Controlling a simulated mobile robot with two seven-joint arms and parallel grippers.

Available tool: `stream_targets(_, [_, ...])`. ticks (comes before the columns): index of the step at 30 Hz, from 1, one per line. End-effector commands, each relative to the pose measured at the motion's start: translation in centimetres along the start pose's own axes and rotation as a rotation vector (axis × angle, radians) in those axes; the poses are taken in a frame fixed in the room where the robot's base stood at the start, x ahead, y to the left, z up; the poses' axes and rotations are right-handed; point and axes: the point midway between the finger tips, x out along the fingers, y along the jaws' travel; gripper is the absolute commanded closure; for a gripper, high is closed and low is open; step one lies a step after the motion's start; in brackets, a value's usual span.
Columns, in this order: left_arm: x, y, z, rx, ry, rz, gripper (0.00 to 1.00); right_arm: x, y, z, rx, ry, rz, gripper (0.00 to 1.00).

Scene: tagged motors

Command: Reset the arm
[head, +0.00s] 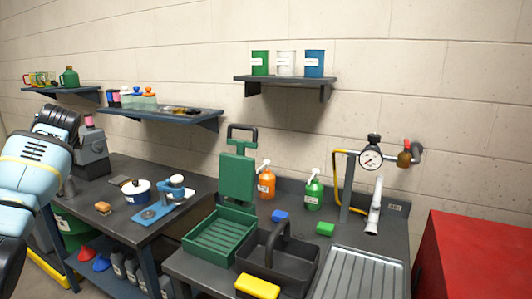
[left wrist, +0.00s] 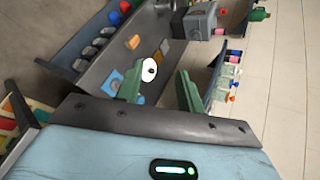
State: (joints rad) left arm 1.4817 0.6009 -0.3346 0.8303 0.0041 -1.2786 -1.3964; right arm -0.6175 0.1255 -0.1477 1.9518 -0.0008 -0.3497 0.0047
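My left arm (head: 35,160) comes in along the left edge in the head view; its gripper does not show there. In the left wrist view my left gripper (left wrist: 160,88) has two green fingers standing apart, with a clear gap between them. A white round thing with a dark centre (left wrist: 150,70) shows in line with this gap, partly behind the left finger. My right arm and gripper are not in view.
The left bench (head: 110,222) holds a grey machine (head: 92,155) and a blue press (head: 165,205). Wall shelves (head: 165,120) hang above. A red cabinet (head: 475,255) stands right.

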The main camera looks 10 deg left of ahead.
Motion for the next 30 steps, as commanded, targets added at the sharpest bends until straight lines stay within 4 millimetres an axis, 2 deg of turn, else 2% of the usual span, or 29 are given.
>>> stream_targets(5, [2.8, 4.2, -3.3, -0.012, 0.015, -0.021, 0.62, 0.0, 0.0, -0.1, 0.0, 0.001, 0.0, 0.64])
stream_targets(8, [4.5, 7.4, -5.4, -0.025, 0.033, -0.035, 0.62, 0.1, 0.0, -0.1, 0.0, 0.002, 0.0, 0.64])
stream_targets(12, [6.7, 13.2, -8.7, -0.05, 0.074, -0.052, 0.62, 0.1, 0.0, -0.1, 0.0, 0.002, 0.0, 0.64])
stream_targets(17, [8.3, 20.5, -11.9, -0.091, 0.138, -0.06, 0.62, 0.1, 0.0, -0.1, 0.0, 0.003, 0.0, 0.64])
stream_targets(23, [8.7, 30.3, -15.1, -0.153, 0.233, -0.045, 0.62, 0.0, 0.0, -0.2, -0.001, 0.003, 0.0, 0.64])
stream_targets(30, [6.8, 42.3, -17.3, -0.25, 0.36, 0.014, 0.62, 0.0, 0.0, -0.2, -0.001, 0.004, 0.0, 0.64])
